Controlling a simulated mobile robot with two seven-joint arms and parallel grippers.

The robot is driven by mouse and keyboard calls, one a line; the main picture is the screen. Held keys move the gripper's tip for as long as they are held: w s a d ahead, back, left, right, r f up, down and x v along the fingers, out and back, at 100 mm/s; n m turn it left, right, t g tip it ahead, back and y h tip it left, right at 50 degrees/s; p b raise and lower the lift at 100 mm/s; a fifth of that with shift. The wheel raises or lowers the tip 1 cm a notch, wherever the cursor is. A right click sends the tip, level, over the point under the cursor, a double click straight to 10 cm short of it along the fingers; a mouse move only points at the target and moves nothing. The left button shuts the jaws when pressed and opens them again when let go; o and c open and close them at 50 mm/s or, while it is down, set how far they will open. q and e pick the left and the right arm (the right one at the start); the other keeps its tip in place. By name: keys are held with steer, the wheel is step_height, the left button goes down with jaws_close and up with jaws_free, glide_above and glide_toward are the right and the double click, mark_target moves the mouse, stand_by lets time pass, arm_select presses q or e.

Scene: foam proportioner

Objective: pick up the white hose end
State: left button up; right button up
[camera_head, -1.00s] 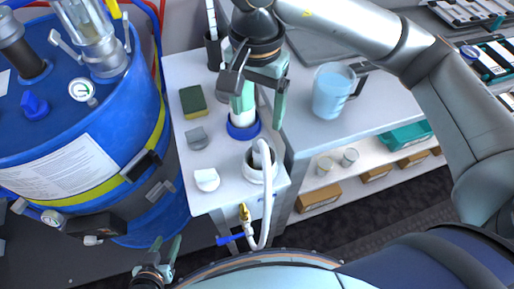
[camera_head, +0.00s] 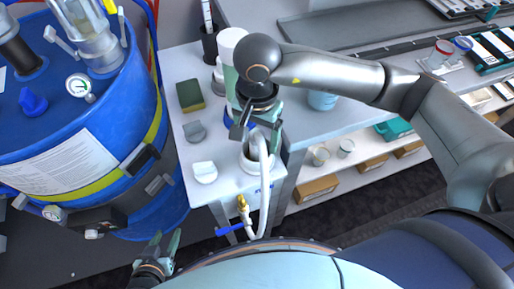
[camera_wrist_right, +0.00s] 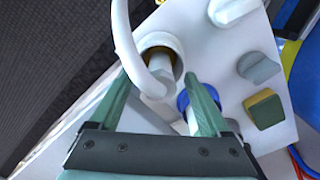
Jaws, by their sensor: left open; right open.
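The white hose (camera_head: 264,200) rises from a brass fitting and bends over. Its end stands in a round white holder (camera_head: 247,165) on the small white table. In the right wrist view the hose (camera_wrist_right: 128,45) curves down and its end (camera_wrist_right: 157,78) sits at the holder, between my finger tips. My right gripper (camera_head: 259,131) is open and empty just above the holder, with its fingers on either side of the hose end. I cannot tell whether they touch it. My left gripper (camera_head: 160,248) is open and empty low in the picture, away from the hose.
A white cylinder with a blue ring (camera_wrist_right: 184,100) stands close beside my right finger. A blue drum (camera_head: 75,140) stands left. A brass valve with blue handle (camera_head: 243,206) hangs in front.

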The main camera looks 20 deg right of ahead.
jaws_close()
stand_by(0.6)
steer(key=shift+r, duration=0.1)
stand_by(0.6)
